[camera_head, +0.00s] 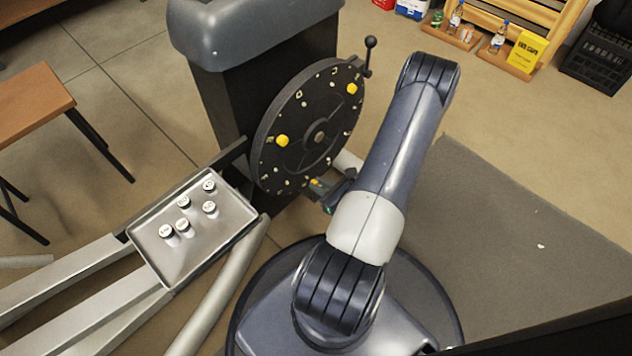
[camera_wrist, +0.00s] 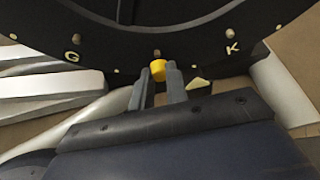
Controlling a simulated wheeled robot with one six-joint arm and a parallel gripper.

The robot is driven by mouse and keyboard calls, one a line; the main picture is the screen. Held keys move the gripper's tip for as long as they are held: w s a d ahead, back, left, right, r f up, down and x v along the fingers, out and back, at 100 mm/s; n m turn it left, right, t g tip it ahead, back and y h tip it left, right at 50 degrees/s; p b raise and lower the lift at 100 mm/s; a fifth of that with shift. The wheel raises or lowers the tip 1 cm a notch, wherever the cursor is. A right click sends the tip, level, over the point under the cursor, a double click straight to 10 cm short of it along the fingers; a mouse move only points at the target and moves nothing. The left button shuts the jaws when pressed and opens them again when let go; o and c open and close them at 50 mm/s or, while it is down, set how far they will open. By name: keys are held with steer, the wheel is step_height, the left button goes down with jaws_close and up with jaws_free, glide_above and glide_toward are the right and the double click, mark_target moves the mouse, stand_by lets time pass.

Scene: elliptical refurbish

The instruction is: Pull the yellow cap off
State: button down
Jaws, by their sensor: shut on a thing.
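A black round disc (camera_head: 310,118) stands upright on the dark machine, with pale letters and small pegs around its face. Two yellow caps sit on it, one at left (camera_head: 283,140) and one at upper right (camera_head: 352,89). A third yellow cap (camera_head: 316,182) is at its lower edge, beside my gripper (camera_head: 327,189). In the wrist view this yellow cap (camera_wrist: 158,69) sits between the fingertips of my gripper (camera_wrist: 158,82), which is shut on it. The cap is at the disc's rim (camera_wrist: 210,65), between letters G and K; whether it is still seated is hidden.
A metal tray (camera_head: 232,228) with several white round caps (camera_head: 183,202) lies left of my base on grey rails. A crank handle (camera_head: 369,55) sticks out at the disc's upper right. A wooden table (camera_head: 30,100) stands at far left.

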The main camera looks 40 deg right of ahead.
steer(key=s+d, duration=0.1)
steer(key=s, duration=1.3)
steer(key=shift+s, duration=0.35)
